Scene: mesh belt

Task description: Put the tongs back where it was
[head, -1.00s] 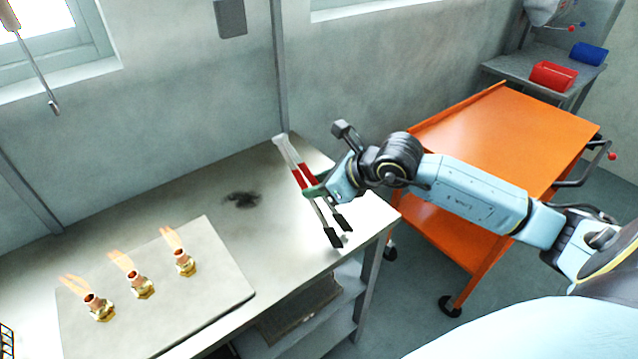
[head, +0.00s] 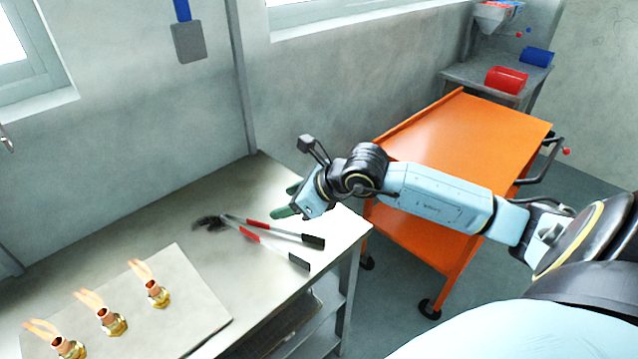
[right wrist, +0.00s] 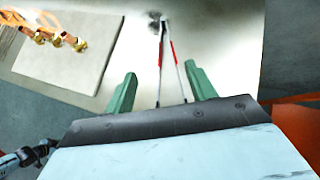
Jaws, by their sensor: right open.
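The tongs (head: 262,232), with a dark head, red and silver arms and black handle ends, lie flat on the metal table (head: 178,222). Their head rests on the dark smudge and their handles point toward the table's right front edge. My right gripper (head: 287,200) is open and empty, just behind and above the tongs, apart from them in the head view. In the right wrist view the tongs (right wrist: 165,55) show between the two green fingers, with the handle ends partly hidden by the gripper body. My left gripper is not in view.
A grey board (head: 190,318) with several brass fittings, with flame-like shapes on top, lies at the table's left. An orange cart (head: 455,140) stands right of the table. A red cylinder (head: 507,80) and a blue one (head: 537,57) are on the shelf behind.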

